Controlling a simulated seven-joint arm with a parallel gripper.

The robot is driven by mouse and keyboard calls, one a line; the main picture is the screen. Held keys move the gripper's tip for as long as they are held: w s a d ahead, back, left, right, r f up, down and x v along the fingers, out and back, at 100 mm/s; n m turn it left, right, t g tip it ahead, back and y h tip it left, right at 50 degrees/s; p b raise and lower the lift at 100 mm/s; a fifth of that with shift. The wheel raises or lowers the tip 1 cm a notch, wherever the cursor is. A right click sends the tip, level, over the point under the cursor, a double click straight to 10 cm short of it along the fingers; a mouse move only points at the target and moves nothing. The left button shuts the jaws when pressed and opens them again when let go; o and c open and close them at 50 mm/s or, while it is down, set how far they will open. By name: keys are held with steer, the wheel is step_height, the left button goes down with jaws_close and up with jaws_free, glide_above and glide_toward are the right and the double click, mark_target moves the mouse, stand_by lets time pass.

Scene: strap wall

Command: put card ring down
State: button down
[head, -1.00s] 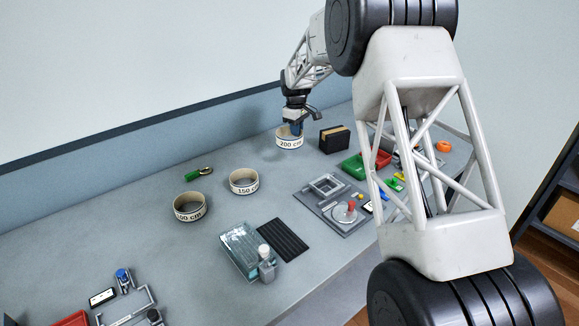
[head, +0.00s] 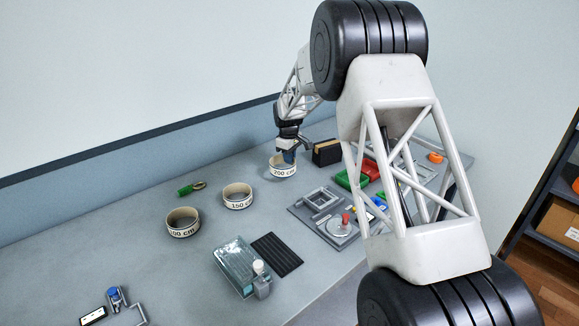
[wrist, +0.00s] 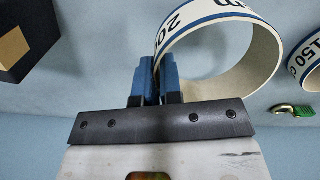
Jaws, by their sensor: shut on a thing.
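The card ring (head: 284,172), a pale band marked 200 cm with blue edges, is at the back of the bench. My gripper (head: 289,156) points down and is shut on the ring's wall. In the wrist view, the blue fingers (wrist: 155,78) pinch the left side of the ring (wrist: 268,50). The ring appears upright on its edge, with its opening facing up. Its lower edge looks at or very close to the bench top; I cannot tell whether it touches.
A 150 cm ring (head: 238,197) and a 100 cm ring (head: 183,223) stand to the left. A green-handled clip (head: 190,188) lies behind them. A dark box (head: 327,153) is close on the right. A grey fixture (head: 322,201) sits in front.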

steer(key=shift+f, duration=1.9)
steer(key=shift+f, duration=0.15)
steer(key=c, duration=1.3)
jaws_free()
steer(key=shift+w+a+r, duration=0.1)
steer(key=shift+r, duration=3)
steer(key=shift+a+r, duration=0.1)
steer(key=shift+r, duration=2.95)
steer(key=shift+r, duration=0.1)
